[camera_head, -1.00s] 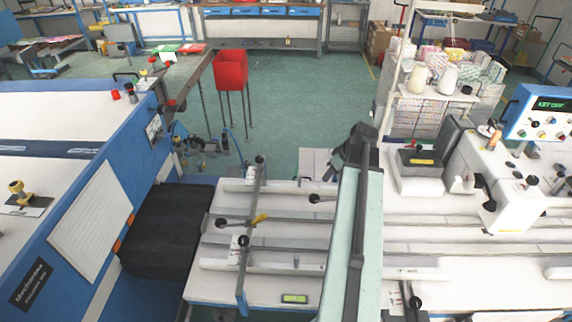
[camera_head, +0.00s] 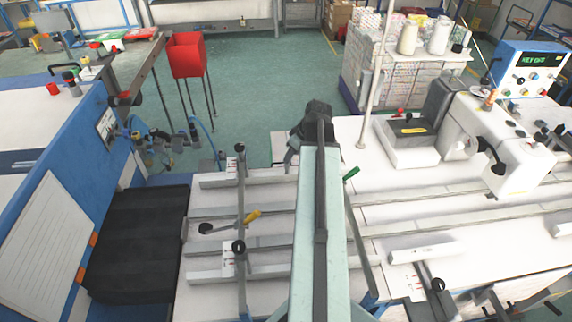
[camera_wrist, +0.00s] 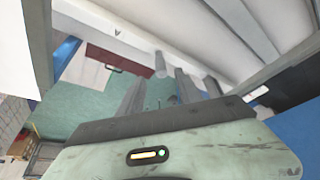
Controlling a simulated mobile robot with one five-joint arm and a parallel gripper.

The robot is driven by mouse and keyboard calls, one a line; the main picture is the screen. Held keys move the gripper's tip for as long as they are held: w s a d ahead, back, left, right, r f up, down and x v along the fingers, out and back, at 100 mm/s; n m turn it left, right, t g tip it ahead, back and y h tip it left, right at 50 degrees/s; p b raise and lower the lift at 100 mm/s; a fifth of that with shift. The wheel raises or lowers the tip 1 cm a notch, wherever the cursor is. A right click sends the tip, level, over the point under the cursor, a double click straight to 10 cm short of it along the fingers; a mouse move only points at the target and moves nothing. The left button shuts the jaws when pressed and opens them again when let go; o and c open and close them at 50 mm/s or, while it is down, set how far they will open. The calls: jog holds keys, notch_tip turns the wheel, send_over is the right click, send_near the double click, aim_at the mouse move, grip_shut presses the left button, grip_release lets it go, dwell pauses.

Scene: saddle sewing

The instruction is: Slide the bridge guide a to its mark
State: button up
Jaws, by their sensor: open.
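Two grey bridge bars cross the rails of the white table in the head view. The left bridge (camera_head: 240,205) has a yellow-handled lever (camera_head: 252,216) and black knobs. The other bridge (camera_head: 358,240) has a green handle (camera_head: 351,174) and stands just right of my arm, which partly covers it. I cannot tell which is guide a; no mark can be made out. In the head view the dark wrist is above the table's far edge, and the fingertips are hidden.
Pale rails (camera_head: 260,240) run across the table. A black block (camera_head: 135,235) and a blue-sided machine (camera_head: 75,170) stand at left. A sewing head (camera_head: 500,150) and a grey-white box (camera_head: 405,140) stand at right. A red bin (camera_head: 187,56) is beyond.

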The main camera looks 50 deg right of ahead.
jog(key=b+x, duration=0.5)
jog(key=x, duration=0.1)
jog(key=shift+w+f, duration=0.2)
jog(key=shift+f, duration=0.15)
jog(key=shift+r, duration=0.15)
grip_shut()
jog(key=shift+s+a, duration=1.2)
jog(key=shift+s, duration=0.15)
grip_release()
jog(key=shift+d, duration=0.1)
jog(key=p, duration=0.7)
send_near(287, 169)
jog(key=shift+s+a+r, duration=0.35)
jog(key=shift+s+a, duration=0.1)
jog(key=shift+a, duration=0.25)
